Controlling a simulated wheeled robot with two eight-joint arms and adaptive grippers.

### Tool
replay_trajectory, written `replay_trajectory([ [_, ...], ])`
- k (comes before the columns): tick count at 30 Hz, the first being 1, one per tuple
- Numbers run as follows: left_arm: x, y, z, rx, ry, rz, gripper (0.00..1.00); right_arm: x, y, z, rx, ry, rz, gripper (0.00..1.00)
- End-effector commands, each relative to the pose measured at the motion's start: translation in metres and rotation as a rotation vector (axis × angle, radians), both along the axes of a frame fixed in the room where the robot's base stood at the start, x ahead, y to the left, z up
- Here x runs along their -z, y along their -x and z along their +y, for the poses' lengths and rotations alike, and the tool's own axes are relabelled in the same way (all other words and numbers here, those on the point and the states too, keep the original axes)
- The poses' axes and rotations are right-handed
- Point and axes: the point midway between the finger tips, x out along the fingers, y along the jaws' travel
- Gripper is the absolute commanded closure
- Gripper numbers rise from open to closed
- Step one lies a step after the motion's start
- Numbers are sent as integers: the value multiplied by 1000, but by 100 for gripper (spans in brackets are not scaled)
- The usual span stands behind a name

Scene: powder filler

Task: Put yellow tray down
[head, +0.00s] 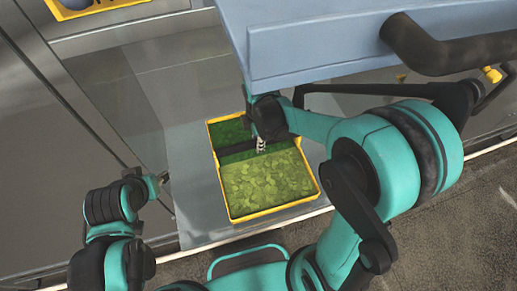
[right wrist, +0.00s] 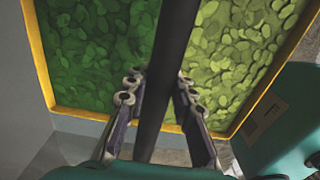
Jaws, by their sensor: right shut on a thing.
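The yellow tray (head: 275,209) is over the grey metal surface in the middle of the head view. It holds green leaf-like pieces, darker at the far end and lighter at the near end. A dark bar (head: 234,155) crosses it as a handle. My right gripper (head: 260,147) is shut on this bar. In the right wrist view, its fingers (right wrist: 160,100) sit on both sides of the bar (right wrist: 172,65). I cannot tell if the tray touches the surface below. My left gripper (head: 161,184) is left of the tray, apart from it; its jaws are too small to read.
A blue-grey machine housing (head: 310,45) with a dark pipe handle (head: 450,50) overhangs the far right. The grey metal surface (head: 187,180) is bare left of the tray. Steel panels (head: 35,150) stand at the left. Another yellow-edged tray (head: 110,9) shows at the top left.

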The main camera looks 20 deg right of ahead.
Motion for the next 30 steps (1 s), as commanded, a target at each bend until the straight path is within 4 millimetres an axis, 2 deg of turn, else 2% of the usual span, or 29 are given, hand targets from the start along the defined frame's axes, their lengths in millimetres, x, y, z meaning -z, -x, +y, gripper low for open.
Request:
replay_trajectory([
  [3,6,0,0,0,0,0,60,18,0,0,0,0,0,100],
  [8,10,0,0,0,0,0,60,35,0,0,0,0,0,100],
  [21,14,0,0,0,0,0,60,41,0,0,0,0,0,100],
  [22,14,0,0,0,0,0,60,41,0,0,0,0,0,74],
  [24,13,0,0,0,0,0,60,40,0,0,0,0,0,56],
  [30,13,0,0,0,0,0,60,40,0,0,0,0,0,55],
])
